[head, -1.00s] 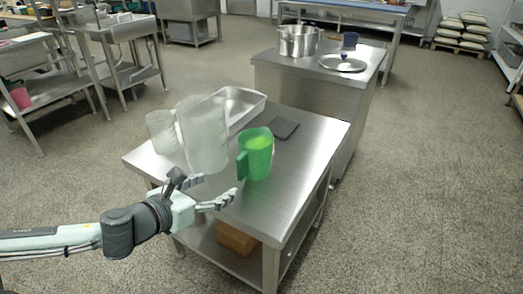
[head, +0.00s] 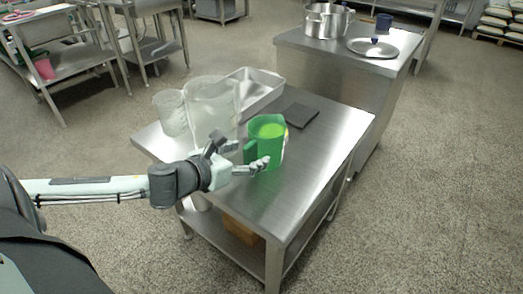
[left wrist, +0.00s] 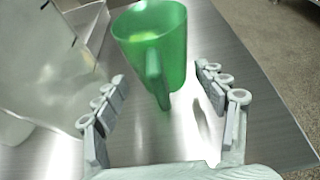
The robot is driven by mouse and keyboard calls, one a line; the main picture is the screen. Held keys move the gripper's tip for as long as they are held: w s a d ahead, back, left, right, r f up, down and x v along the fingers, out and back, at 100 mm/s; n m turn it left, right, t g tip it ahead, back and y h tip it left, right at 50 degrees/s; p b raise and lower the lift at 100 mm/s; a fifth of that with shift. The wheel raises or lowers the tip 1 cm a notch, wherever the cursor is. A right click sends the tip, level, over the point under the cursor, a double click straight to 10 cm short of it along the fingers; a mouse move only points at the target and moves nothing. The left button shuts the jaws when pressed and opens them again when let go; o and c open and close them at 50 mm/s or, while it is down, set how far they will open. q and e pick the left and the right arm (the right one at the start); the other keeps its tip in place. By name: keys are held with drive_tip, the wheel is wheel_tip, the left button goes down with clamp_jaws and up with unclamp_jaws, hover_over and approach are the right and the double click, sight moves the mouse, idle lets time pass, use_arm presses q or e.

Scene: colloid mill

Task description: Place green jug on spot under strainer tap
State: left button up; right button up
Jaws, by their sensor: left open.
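The green jug (head: 268,138) stands upright on the steel table (head: 320,160), with light green contents visible inside. Its handle faces my left gripper (head: 242,154). That gripper is open and empty at the jug's near left side, and one finger overlaps the jug's lower part in the head view. In the left wrist view the jug (left wrist: 152,45) is ahead between the spread fingers, with its handle (left wrist: 155,78) toward the palm; I cannot tell if anything touches. I cannot make out a strainer tap or a marked spot. My right gripper is not in view.
A large clear jug (head: 211,103) and a smaller clear one (head: 171,112) stand left of the green jug. A metal tray (head: 262,97) and a dark flat pad (head: 300,116) lie behind. A cabinet with a pot (head: 327,20) and lid (head: 372,48) stands beyond. The table's right side is clear.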

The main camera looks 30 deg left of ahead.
sight(255, 151)
use_arm(q)
drive_tip(key=shift+x, duration=1.9)
drive_tip(key=shift+a, duration=0.1)
drive_tip(key=shift+c, duration=0.5)
clamp_jaws()
